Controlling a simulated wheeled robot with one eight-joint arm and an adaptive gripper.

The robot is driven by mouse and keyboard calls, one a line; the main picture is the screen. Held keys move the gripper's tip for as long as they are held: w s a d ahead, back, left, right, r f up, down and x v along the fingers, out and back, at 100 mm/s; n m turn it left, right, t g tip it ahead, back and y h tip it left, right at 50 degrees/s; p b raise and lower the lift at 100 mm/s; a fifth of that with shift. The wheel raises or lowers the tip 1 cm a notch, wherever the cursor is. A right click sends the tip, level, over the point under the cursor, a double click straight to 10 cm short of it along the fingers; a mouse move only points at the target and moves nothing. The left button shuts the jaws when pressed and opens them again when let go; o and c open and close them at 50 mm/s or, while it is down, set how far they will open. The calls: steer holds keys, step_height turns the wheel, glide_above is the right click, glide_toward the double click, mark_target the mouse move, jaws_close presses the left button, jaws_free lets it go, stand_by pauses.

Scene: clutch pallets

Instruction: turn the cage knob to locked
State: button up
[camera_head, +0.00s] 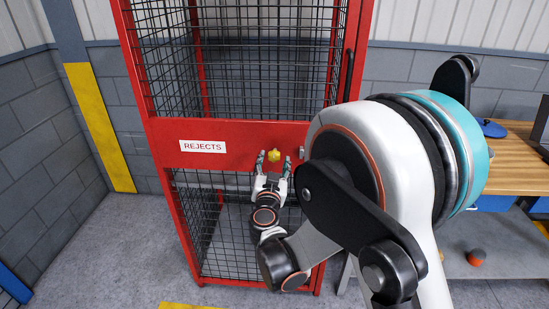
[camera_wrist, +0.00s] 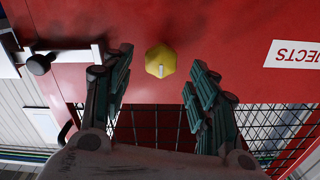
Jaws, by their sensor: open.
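The yellow cage knob (camera_head: 274,155) sits on the red cross panel of the cage (camera_head: 238,133), right of the REJECTS label. In the wrist view the knob (camera_wrist: 160,61) is a yellow many-sided knob with a small pale mark on its lower edge. My gripper (camera_head: 274,162) is open in front of the panel, its fingers to either side of the knob and a little below it. In the wrist view my gripper's fingertips (camera_wrist: 157,65) stand left and right of the knob, apart from it, with nothing between them touching it.
The white REJECTS label (camera_head: 203,146) is left of the knob. In the wrist view a latch with a black knob (camera_wrist: 40,64) is at the left. A wooden bench (camera_head: 515,165) stands at the right. A yellow-marked post (camera_head: 100,125) is at the left.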

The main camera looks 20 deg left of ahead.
mark_target(274, 157)
steer(key=shift+b+x, duration=0.55)
steer(key=shift+x, duration=2.05)
steer(key=c, duration=1.1)
